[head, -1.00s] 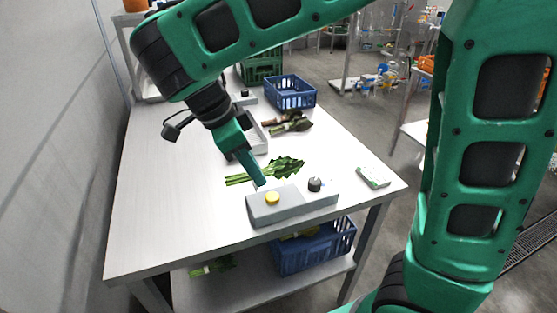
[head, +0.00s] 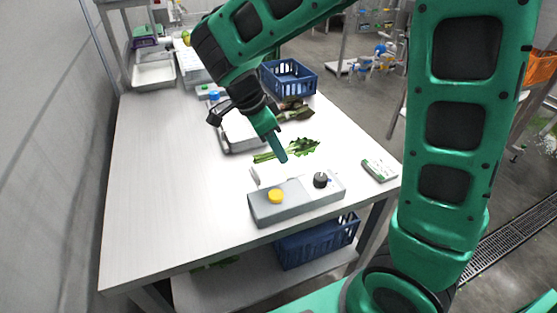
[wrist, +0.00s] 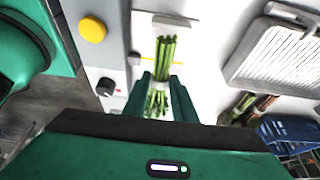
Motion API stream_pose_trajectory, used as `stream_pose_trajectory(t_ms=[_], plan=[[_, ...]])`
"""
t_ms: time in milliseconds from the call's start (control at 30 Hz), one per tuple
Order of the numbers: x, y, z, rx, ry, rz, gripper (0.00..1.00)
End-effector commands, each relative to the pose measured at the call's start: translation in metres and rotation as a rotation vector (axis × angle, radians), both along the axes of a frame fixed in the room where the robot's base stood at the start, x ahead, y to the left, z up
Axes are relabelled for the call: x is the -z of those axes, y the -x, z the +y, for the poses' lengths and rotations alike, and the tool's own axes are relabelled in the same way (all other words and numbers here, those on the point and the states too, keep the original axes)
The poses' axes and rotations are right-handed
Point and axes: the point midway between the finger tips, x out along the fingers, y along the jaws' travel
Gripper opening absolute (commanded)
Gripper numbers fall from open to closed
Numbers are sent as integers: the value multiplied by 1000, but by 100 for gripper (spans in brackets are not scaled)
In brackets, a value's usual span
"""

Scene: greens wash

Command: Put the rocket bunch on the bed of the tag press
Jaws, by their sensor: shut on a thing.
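The rocket bunch (head: 303,147), green leaves on long pale stems, is held in my gripper (head: 282,157) behind the tag press. In the wrist view the stems (wrist: 166,52) run up between the two green fingers (wrist: 163,88), which are shut on the bunch. The tag press (head: 297,199) is a grey box with a yellow button (head: 276,196) and a black knob (head: 320,180). Its white bed (head: 262,174) shows behind the box, near the stem ends. In the wrist view the stems overlap a white plate. The gap beneath the bunch cannot be told.
A pale ribbed tray (head: 240,134) lies behind the bunch, with a darker bunch (head: 295,110) and a blue crate (head: 288,78) beyond. A small white-green box (head: 379,170) is near the right edge. The table's left side (head: 160,185) is clear.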

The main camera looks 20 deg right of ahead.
Motion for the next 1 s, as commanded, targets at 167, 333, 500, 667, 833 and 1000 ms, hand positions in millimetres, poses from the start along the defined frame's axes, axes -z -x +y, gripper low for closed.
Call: stream_pose_trajectory(t_ms=[167,333,500,667,833,1000], plan=[[9,-6,-13,-1,0,1,0],[19,-7,-15,-1,1,1,0],[43,-6,-15,0,1,3,0],[50,-7,-15,1,0,1,0],[50,-7,-15,0,0,0,0],[51,-7,-14,0,0,0,43]])
